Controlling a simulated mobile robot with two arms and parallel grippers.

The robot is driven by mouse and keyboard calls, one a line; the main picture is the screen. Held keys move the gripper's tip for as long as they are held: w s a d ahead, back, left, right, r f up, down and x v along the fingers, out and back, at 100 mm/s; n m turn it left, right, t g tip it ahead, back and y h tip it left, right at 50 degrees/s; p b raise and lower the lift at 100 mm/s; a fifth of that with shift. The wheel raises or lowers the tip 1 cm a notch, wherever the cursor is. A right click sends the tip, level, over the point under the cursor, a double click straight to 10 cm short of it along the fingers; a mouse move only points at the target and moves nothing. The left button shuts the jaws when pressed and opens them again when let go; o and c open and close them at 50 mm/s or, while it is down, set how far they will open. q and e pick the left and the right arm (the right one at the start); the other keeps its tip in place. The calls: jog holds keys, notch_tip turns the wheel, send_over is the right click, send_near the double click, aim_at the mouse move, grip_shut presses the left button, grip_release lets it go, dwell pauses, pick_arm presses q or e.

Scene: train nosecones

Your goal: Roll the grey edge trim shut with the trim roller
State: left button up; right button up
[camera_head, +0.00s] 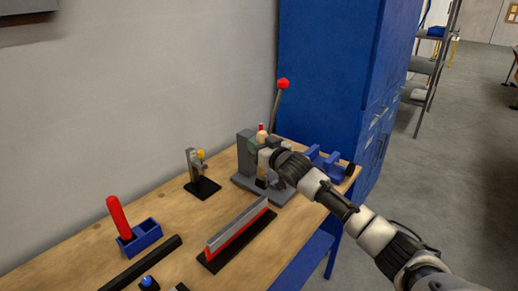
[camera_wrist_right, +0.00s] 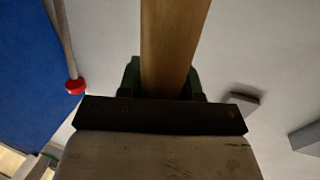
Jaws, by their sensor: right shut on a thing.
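The grey edge trim (camera_head: 238,222) stands along the top of a red strip on a long black base on the bench. My right gripper (camera_head: 262,147) is beyond it, in front of the grey lever press. It is shut on a wooden handle (camera_head: 262,138), which looks like that of the trim roller. In the right wrist view the handle (camera_wrist_right: 172,45) runs between the green finger pads and out of the top of the picture. The roller's working end cannot be made out. My left gripper is not in view.
The grey press (camera_head: 245,152) has a lever with a red ball (camera_head: 283,84). A blue fixture (camera_head: 327,163) stands to its right. A small black stand (camera_head: 203,187), a red handle (camera_head: 118,216) in a blue holder (camera_head: 140,238) and a black bar (camera_head: 140,263) lie to the left.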

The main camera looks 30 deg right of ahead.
jog(key=shift+p, duration=0.3)
jog(key=shift+f+b, duration=1.1)
jog(key=shift+f, duration=1.5)
jog(key=shift+s, duration=0.1)
jog(key=shift+s+a+f+p, duration=0.1)
jog(key=shift+s+a+p, duration=0.2)
jog(key=shift+a, duration=0.6)
jog(key=shift+s+a+f+p, duration=0.1)
jog(key=shift+s+a+p, duration=0.15)
jog(key=shift+a, duration=0.6)
jog(key=shift+c, duration=0.2)
jog(key=shift+s+a+r+p, duration=0.1)
jog(key=shift+s+a+p, duration=0.35)
jog(key=shift+a, duration=0.75)
jog(key=shift+s+a+r+p, duration=0.1)
jog(key=shift+s+a+p, duration=0.35)
jog(key=shift+a, duration=0.75)
jog(key=shift+s+a+p, duration=0.35)
jog(key=shift+s+a, duration=0.1)
jog(key=shift+a, duration=0.75)
jog(key=shift+c, duration=0.2)
jog(key=shift+a, duration=0.1)
